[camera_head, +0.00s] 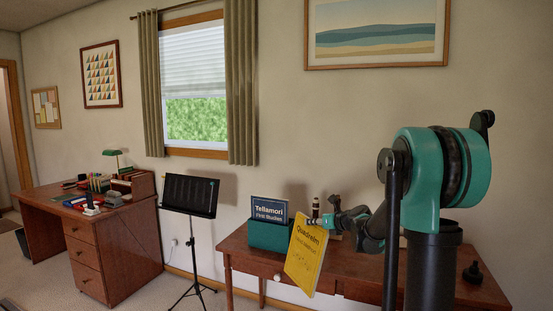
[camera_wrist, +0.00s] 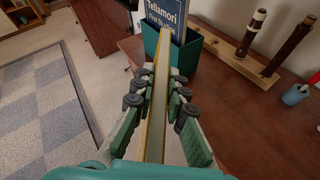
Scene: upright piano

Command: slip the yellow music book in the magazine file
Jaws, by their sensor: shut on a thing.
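The yellow music book (camera_head: 306,257), titled Quadrelm, is held upright and slightly tilted in front of the wooden table. In the wrist view it shows edge-on as a thin yellow book (camera_wrist: 157,110) between the fingers. My gripper (camera_wrist: 159,95) is shut on it; in the head view the gripper (camera_head: 325,221) is at its upper right edge. The teal magazine file (camera_head: 268,236) stands on the table behind and left of the book. It holds a blue Tellamori book (camera_head: 269,209). In the wrist view the file (camera_wrist: 192,55) lies just beyond the book's far end.
The wooden table (camera_head: 245,256) carries a rack with wind instruments (camera_wrist: 236,62) right of the file and a blue cup (camera_wrist: 295,94). A black music stand (camera_head: 190,197) and a desk (camera_head: 115,235) stand to the left. A blue checkered rug (camera_wrist: 45,120) lies on the floor.

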